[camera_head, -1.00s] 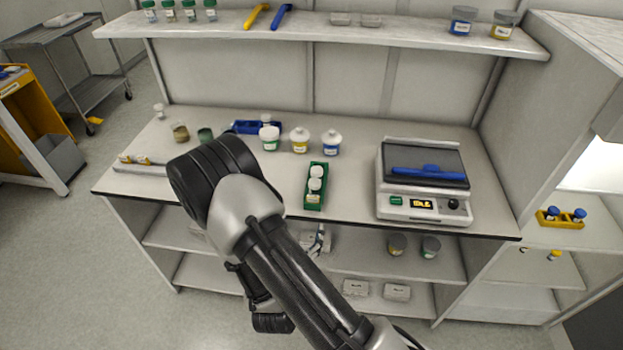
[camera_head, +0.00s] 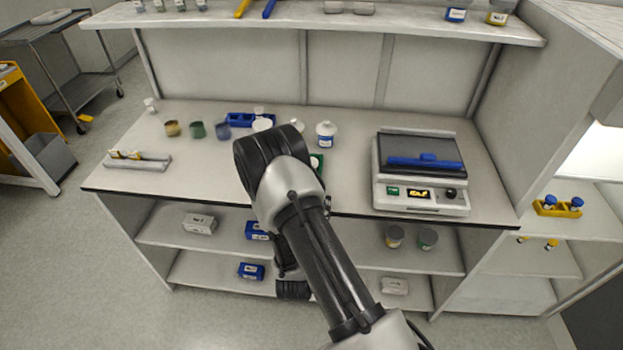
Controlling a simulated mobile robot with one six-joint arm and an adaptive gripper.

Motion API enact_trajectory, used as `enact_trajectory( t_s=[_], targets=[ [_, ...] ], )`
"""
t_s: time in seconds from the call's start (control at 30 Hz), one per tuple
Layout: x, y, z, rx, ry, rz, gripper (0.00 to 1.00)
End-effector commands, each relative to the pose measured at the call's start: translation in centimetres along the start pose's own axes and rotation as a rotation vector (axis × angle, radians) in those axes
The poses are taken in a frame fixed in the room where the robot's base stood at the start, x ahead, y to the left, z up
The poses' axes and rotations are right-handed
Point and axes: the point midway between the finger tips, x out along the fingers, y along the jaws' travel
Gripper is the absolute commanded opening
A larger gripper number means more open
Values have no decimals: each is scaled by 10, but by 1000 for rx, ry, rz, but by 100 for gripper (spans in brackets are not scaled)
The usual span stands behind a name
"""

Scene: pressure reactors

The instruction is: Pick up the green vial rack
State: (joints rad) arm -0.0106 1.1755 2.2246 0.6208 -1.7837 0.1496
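The green vial rack (camera_head: 319,157) lies on the bench top, left of the balance. Most of it is hidden behind the black elbow of my arm. Only a small green part and a bit of a white vial cap show at the elbow's right side. My arm reaches up from the lower right and folds back at the elbow in front of the bench. Dark parts of my arm show below the forearm, but no gripper fingers can be made out. I cannot see whether anything is held.
A balance (camera_head: 420,201) with a blue item on its pan stands right of the rack. A white jar with a blue label (camera_head: 326,135) is behind the rack. A blue rack (camera_head: 237,119) and a grey holder (camera_head: 140,163) are farther left. A shelf (camera_head: 320,22) overhangs the back.

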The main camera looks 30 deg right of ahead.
Motion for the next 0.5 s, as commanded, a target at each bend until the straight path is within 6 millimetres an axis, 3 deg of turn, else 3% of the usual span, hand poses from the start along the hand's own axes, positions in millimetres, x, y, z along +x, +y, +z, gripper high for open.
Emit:
enact_trajectory(
  t_s=[0.5],
  targets=[
    [55, -2, 10, 0, 0, 1, 73]
  ],
)
